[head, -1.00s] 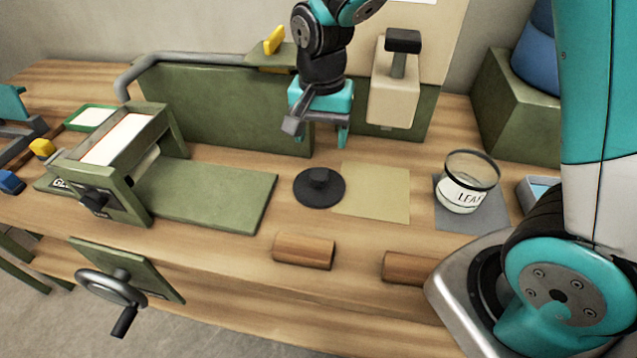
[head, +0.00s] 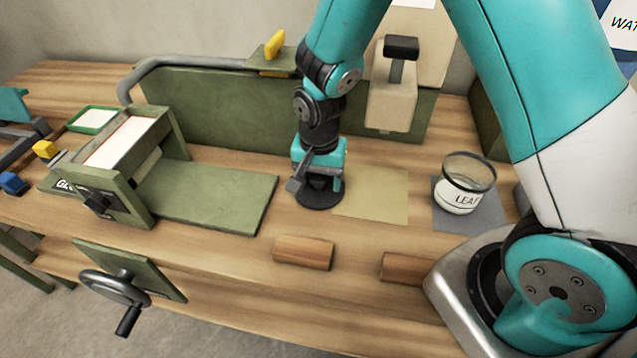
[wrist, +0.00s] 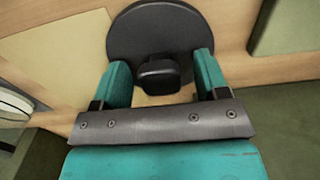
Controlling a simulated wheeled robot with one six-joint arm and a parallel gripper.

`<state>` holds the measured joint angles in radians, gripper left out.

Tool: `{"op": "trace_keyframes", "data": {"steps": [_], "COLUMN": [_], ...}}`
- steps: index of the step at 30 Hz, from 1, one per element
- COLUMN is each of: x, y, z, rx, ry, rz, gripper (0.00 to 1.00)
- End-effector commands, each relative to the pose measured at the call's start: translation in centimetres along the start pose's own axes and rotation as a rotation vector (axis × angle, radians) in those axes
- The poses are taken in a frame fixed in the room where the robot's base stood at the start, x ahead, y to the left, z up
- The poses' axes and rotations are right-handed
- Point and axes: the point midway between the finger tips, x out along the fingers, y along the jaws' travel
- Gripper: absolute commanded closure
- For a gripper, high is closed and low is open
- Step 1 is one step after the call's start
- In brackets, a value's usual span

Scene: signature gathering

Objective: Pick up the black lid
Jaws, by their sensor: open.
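The black lid (head: 318,200) is a round dark disc lying flat on the wooden bench, left of the tan square mat. In the wrist view the lid (wrist: 150,27) shows with its raised knob (wrist: 159,76) toward me. My gripper (head: 320,188) is directly over the lid and hides most of its top in the head view. In the wrist view my gripper (wrist: 160,72) is open, with one teal finger on each side of the knob and a gap beside each. Whether the fingertips touch the lid's disc I cannot tell.
A tan mat (head: 375,193) lies right of the lid. A glass jar labelled LEAF (head: 466,184) stands on a grey mat. Wooden blocks (head: 303,252) lie near the front edge. A green press (head: 120,165) with a board is at left. A green panel (head: 215,110) stands behind.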

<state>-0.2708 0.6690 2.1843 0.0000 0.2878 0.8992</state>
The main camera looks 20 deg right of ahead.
Motion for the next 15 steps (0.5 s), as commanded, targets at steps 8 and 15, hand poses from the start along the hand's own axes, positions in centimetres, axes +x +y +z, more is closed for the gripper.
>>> {"op": "trace_keyframes", "data": {"steps": [8, 15], "x": [-0.02, -0.04], "y": [-0.01, -0.01], "z": [0.02, 0.01], "rx": [0.0, 0.0], "ry": [0.0, 0.0], "rz": [0.0, 0.0], "gripper": [0.85, 0.86]}}
